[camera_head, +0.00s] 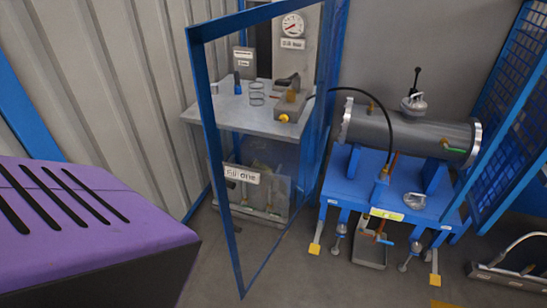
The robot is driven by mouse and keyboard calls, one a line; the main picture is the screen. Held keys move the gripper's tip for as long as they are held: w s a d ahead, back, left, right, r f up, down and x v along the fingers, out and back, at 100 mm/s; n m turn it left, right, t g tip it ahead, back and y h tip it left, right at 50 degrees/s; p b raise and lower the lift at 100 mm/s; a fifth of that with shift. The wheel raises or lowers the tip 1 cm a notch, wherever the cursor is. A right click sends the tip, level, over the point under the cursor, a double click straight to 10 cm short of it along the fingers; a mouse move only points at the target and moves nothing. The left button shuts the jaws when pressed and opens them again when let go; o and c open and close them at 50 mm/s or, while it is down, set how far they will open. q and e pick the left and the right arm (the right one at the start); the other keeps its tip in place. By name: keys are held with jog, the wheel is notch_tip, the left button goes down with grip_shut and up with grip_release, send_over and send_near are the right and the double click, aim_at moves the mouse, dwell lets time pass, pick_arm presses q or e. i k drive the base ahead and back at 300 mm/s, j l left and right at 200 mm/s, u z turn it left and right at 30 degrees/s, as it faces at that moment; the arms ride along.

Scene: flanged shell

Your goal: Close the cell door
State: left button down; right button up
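The cell door (203,85) is a tall blue-framed panel with a see-through middle. It stands open, swung out toward me in the centre-left of the head view. Its lower corner reaches down near the floor. On its right side it meets a blue upright post (325,80). Neither of my grippers shows in this view, so nothing is seen touching the door.
A grey bench (205,112) with fittings and a gauge (293,25) stands behind the door. A blue stand (340,188) bears a grey flanged cylinder (385,130). Blue mesh fencing (505,130) is at right. A purple housing (85,225) fills the lower left. Some floor (310,275) is clear.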

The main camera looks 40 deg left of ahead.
aim_at(198, 35)
jog(key=k+j, duration=0.1)
jog(key=j, duration=0.25)
jog(key=k+j+z, duration=0.1)
jog(key=j, duration=0.25)
jog(key=k+j, duration=0.15)
jog(key=j, duration=0.2)
jog(key=i+j+z, duration=0.1)
jog(key=j, duration=1)
jog(key=i+j, duration=0.15)
jog(key=j, duration=0.15)
jog(key=i+j+z, duration=0.1)
jog(key=j, duration=0.2)
